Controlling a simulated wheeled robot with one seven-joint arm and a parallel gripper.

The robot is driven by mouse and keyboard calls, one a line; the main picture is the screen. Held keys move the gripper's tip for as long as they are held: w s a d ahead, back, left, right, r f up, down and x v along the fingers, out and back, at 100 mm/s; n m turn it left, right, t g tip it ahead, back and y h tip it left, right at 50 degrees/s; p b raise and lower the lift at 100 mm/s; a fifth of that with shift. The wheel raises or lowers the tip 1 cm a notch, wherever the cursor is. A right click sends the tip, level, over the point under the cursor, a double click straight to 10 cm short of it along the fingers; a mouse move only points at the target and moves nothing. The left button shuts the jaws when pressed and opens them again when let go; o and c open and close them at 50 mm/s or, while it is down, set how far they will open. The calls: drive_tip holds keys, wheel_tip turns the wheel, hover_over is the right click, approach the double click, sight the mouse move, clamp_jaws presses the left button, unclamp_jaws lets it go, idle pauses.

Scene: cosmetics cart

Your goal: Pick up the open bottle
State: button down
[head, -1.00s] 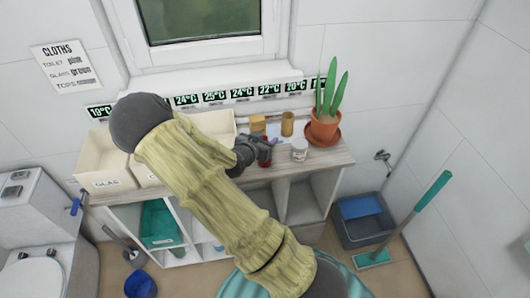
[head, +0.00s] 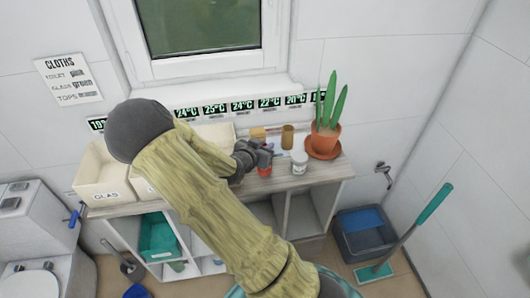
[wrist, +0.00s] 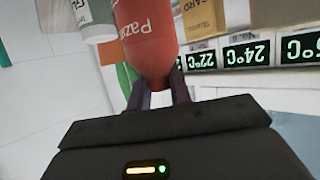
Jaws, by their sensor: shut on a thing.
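A red bottle (wrist: 148,38) with white lettering is between the fingers of my gripper (wrist: 160,98) in the wrist view. My gripper is shut on it. In the head view my gripper (head: 264,157) is over the worktop, left of the white jar (head: 299,162), and only a small red part of the bottle (head: 265,171) shows below the fingers. Whether the bottle has a cap cannot be seen. I cannot tell whether its base touches the worktop.
A potted plant (head: 323,142) stands at the worktop's right end. A brown cylinder (head: 287,136) and a yellowish box (head: 258,134) stand behind my gripper. A cream bin (head: 101,177) is at the left. A temperature strip (head: 243,107) runs along the wall.

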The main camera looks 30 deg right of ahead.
wheel_tip(320, 180, up, 7)
drive_tip(key=shift+r, duration=0.1)
idle(0.7)
